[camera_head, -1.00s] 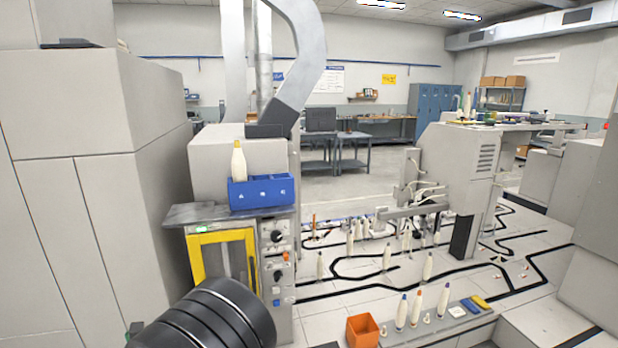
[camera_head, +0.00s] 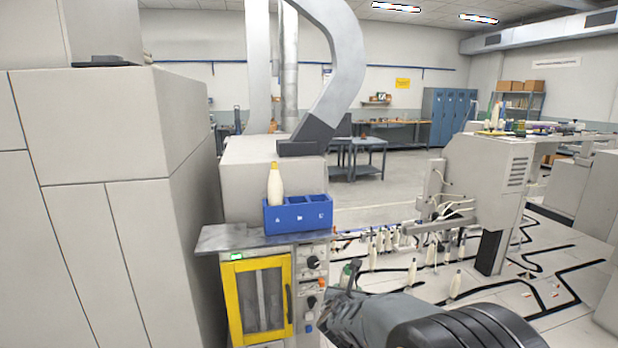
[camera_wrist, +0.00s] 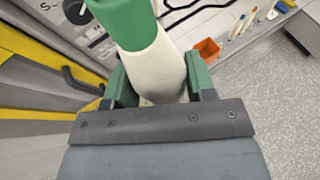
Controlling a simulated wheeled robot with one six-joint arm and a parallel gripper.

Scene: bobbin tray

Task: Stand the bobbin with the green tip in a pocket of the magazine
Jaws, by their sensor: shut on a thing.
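The bobbin with the green tip (camera_wrist: 150,55) is held between the two fingers of my gripper (camera_wrist: 162,88) in the wrist view. Its body is cream and its green end points toward the top of that picture. In the head view my gripper (camera_head: 347,278) is low and right of the machine's control panel, with a bit of green showing there. The magazine (camera_head: 290,221) is a blue block with a row of pockets on the grey machine shelf. A cream bobbin with a yellow tip (camera_head: 275,185) stands upright in its left pocket. The pockets to the right look empty.
A machine with a yellow-framed door (camera_head: 257,300) and knobs stands under the shelf (camera_head: 222,240). A tall grey cabinet (camera_head: 120,130) is close on the left. The wrist view shows an orange bin (camera_wrist: 207,48) and several bobbins beyond my gripper.

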